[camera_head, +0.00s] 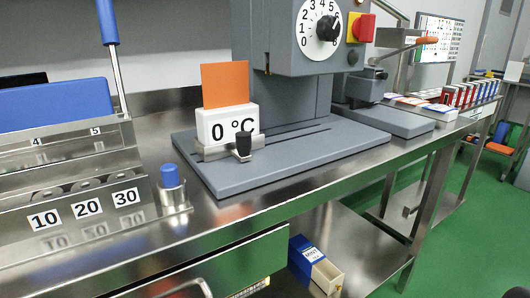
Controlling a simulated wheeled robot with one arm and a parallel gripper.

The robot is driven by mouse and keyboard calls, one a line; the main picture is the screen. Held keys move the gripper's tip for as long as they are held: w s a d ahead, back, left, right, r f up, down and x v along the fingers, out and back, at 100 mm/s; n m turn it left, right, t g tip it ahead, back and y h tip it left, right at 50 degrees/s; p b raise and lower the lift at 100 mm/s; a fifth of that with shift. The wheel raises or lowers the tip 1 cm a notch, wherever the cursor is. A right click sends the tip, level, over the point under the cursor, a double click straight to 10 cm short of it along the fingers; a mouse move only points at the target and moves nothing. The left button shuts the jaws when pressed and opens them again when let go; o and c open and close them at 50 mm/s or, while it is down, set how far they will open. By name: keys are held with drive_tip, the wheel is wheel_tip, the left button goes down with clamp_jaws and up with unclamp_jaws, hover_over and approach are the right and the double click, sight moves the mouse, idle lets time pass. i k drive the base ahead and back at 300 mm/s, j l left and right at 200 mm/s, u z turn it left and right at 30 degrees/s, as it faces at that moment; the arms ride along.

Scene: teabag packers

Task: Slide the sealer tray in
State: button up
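The grey sealer (285,35) stands on the steel bench, with a numbered dial (318,25) and a red button (363,27) on its head. What looks like the sealer tray is a small metal carriage (214,153) with a black knob (244,143), at the left front part of the grey base plate (275,172). A white block marked 0 °C (217,124) and an upright orange plate (225,84) stand at it. A dark slot (300,134) runs in the base from the carriage toward the column. The carriage sits out from under the head. My gripper is not in view.
A blue-topped plunger (171,182) and a steel rack labelled 10, 20, 30 (85,208) stand left. A blue-handled lever (108,30) rises there. An open drawer front (225,270) juts out below. A blue and cream box (315,265) lies on the lower shelf.

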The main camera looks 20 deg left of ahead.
sight(241, 148)
drive_tip(key=k+j+u, duration=0.1)
drive_tip(key=u, duration=1.25)
